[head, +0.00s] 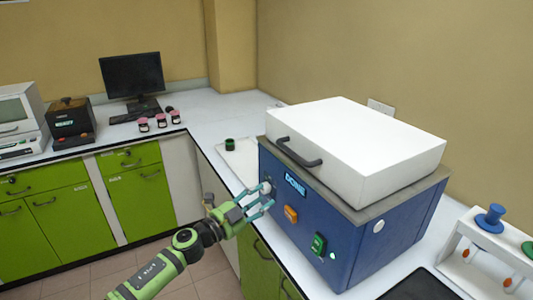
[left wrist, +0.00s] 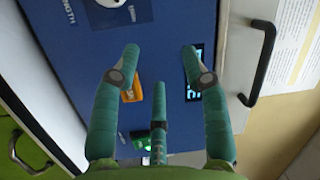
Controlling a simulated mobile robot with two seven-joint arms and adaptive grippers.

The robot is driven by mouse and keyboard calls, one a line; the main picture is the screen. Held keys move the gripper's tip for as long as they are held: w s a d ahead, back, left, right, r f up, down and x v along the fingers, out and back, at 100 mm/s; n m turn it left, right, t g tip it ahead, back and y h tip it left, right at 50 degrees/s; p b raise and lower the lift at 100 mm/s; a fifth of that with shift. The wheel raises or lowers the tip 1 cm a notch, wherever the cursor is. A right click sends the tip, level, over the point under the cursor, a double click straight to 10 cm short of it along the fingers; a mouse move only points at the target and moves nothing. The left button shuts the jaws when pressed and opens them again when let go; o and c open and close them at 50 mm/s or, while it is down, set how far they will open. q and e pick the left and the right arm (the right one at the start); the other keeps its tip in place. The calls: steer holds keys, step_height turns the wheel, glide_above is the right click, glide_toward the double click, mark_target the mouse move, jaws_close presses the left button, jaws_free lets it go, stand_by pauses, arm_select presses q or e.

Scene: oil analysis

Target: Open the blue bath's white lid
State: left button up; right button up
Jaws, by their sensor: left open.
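The blue bath (head: 345,235) stands on the right-hand counter. Its white lid (head: 365,135) lies flat and shut on the grey top rim. The lid's black handle (head: 299,153) is on its front side; it also shows in the left wrist view (left wrist: 262,62), to the right of my fingers. My left gripper (head: 268,196) is open and empty in front of the bath's blue front panel, below and left of the handle. In the left wrist view its fingers (left wrist: 162,60) spread before the panel, with the orange switch (left wrist: 132,92) and the display (left wrist: 192,72) behind them. My right gripper is out of view.
A green switch (head: 319,245) sits low on the bath front. A small dark-green jar (head: 229,144) stands left of the bath. A white rack (head: 485,250) with a blue-topped piece is at the right. A monitor (head: 133,76) and several small jars stand on the back counter.

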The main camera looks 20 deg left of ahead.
mark_target(293, 155)
arm_select(q)
steer(key=s+d+r+m+g+h, duration=0.1)
steer(key=s+d+r+m+h, duration=0.1)
steer(key=r+m, duration=0.35)
steer(key=s+d+r+m+h, duration=0.1)
steer(key=d+r+m+h, duration=0.15)
steer(key=r, duration=0.55)
steer(key=shift+n, duration=0.5)
steer(key=p+x, duration=0.2)
steer(key=x, duration=0.4)
steer(key=shift+a+f+p, duration=0.1)
steer(key=shift+p, duration=0.3)
steer(key=shift+w, duration=0.3)
steer(key=c, duration=0.9)
jaws_close()
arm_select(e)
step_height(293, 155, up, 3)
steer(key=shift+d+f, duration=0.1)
